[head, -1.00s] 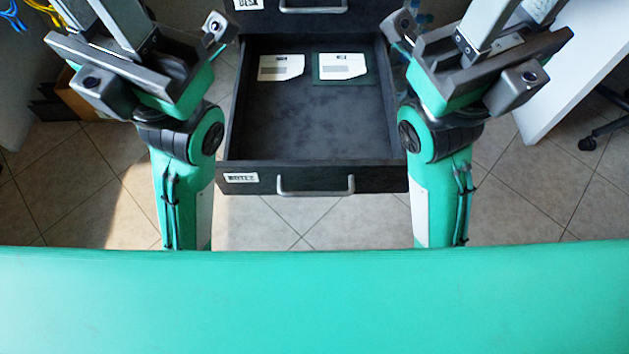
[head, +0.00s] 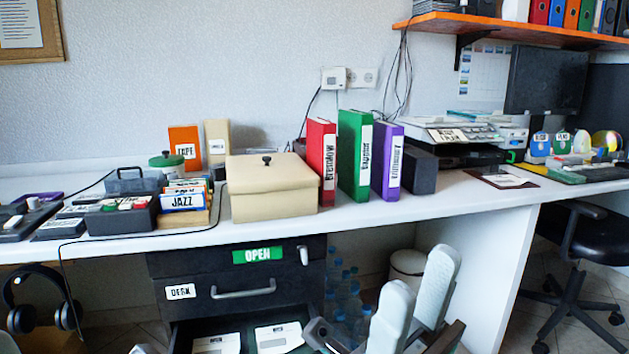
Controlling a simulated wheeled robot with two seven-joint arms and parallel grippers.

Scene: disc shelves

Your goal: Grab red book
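The red book (head: 321,161) stands upright on the white desk, spine with a white label facing me. It is between the beige box on its left and a green book (head: 354,155) on its right. A purple book (head: 387,160) stands right of the green one. My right gripper (head: 422,274) is at the bottom, below the desk's front edge and apart from the red book. Its two pale fingers are spread with nothing between them. A small pale tip at the bottom left (head: 141,349) seems to be my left gripper; the rest is out of frame.
The beige lidded box (head: 272,188) stands close beside the red book. A dark speaker-like box (head: 420,170) is right of the purple book. Below the desk (head: 420,205), a drawer (head: 285,334) is open. An orange shelf (head: 520,35) hangs above right.

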